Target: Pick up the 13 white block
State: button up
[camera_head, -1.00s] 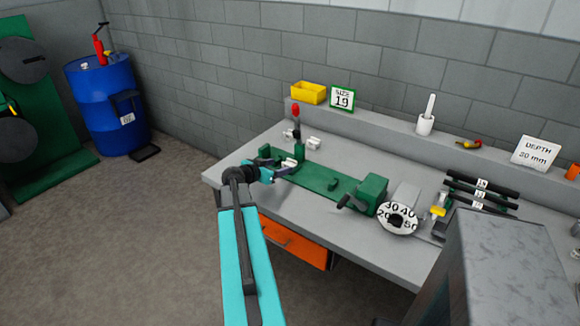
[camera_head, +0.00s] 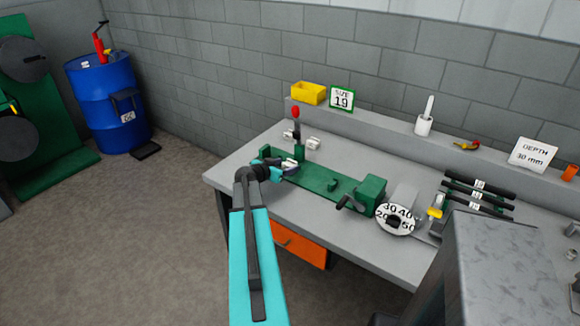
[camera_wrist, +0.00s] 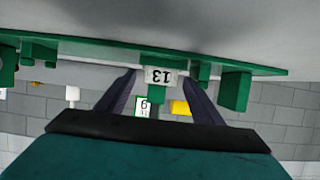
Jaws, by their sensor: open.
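The white block marked 13 (camera_wrist: 161,76) shows upside down in the wrist view, against the green fixture. It lies between the two fingers of my gripper (camera_wrist: 160,88), beyond their tips or level with them; I cannot tell which. In the head view the white block (camera_head: 289,164) is small and partly hidden by my gripper (camera_head: 276,168), which is at the left part of the green fixture (camera_head: 325,183). My gripper is open, with a finger to either side of the block in the wrist view.
A red-knobbed lever (camera_head: 296,113) stands just behind the block. Other white blocks (camera_head: 313,143) lie behind the fixture. A green crank housing (camera_head: 370,196) and a numbered dial (camera_head: 396,219) are to the right.

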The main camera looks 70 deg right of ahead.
dwell(0.3)
jog(key=c, duration=1.2)
jog(key=shift+r, duration=0.2)
jog(key=shift+r+b, duration=0.7)
jog(key=shift+r, duration=0.4)
jog(key=s+a+b, duration=0.1)
jog(key=s+a, duration=0.1)
jog(key=s+a+r+b, duration=0.1)
jog(key=s+a, duration=0.2)
jog(key=s+a+r+b, duration=0.1)
jog(key=s+a, duration=0.1)
jog(key=a, duration=0.1)
jog(key=shift+s+a, duration=0.15)
jog(key=shift+s, duration=0.05)
jog(key=shift+r+p, duration=0.15)
jog(key=shift+p, duration=0.15)
jog(key=shift+s+p, duration=0.1)
jog(key=shift+p, duration=0.55)
jog(key=shift+a+p, duration=0.15)
jog(key=shift+p, duration=0.15)
